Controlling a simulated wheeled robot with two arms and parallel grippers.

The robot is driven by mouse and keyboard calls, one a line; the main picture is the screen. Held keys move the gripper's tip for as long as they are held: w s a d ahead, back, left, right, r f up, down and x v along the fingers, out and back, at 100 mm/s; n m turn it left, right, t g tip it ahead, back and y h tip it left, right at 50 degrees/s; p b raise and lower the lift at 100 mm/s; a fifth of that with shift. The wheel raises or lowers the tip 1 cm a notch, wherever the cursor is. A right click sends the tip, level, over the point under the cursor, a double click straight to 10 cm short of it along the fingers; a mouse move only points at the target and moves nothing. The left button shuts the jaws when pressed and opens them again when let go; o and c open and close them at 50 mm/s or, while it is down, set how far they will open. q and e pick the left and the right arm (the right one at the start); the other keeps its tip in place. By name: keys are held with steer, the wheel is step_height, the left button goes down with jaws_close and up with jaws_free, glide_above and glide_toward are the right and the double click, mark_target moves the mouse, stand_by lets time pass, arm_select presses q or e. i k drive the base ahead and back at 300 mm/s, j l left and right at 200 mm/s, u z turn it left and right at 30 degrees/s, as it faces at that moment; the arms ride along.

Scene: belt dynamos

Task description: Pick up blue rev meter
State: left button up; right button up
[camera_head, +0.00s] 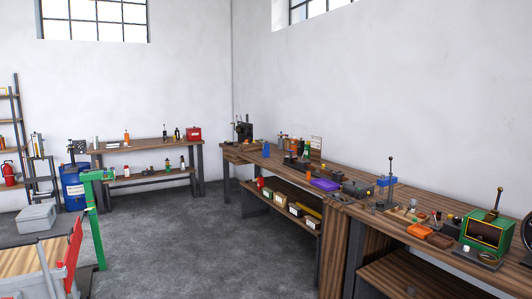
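I cannot clearly make out a rev meter at this distance. Two small blue things stand on the long wooden workbench (335,179) along the right wall. One is a small upright blue object (266,149) toward its far part. The other is a blue block-like object (386,181) beside a dark upright rod. I cannot tell whether either is the blue rev meter. Neither of my grippers is in view, and nothing shows being held.
A green box-shaped machine (487,233) and several small parts crowd the near bench. A second bench (150,146) stands at the back wall, with a blue barrel (73,187) beside it. A green post (97,225) stands at left. The grey floor (185,250) between is clear.

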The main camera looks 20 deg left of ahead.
mark_target(265, 147)
steer(key=i+j+u, duration=0.65)
steer(key=i, duration=0.25)
steer(key=i+j+u, duration=0.3)
steer(key=i, duration=0.2)
steer(key=i+u, duration=0.35)
steer(key=i, duration=1.65)
steer(key=i+z, duration=0.1)
steer(key=i, duration=1.4)
steer(key=i+j, duration=0.15)
steer(key=i, duration=1.4)
steer(key=i+j+z, duration=0.1)
steer(key=i+z, duration=0.3)
steer(key=i+j+z, duration=0.15)
steer(key=i+z, duration=0.2)
steer(key=i+j+z, duration=0.6)
steer(key=z, duration=0.2)
steer(key=i+j+z, duration=0.2)
steer(key=j+z, duration=0.15)
steer(key=j, duration=0.15)
steer(key=i+j+z, duration=0.15)
steer(key=j+z, duration=0.25)
steer(key=i+j+z, duration=0.1)
steer(key=j+z, duration=0.3)
steer(key=j, duration=0.2)
steer(key=j+z, duration=0.35)
steer(key=j, duration=0.2)
steer(key=i+l+u, duration=0.15)
steer(key=i+l, duration=0.2)
steer(key=i, duration=0.15)
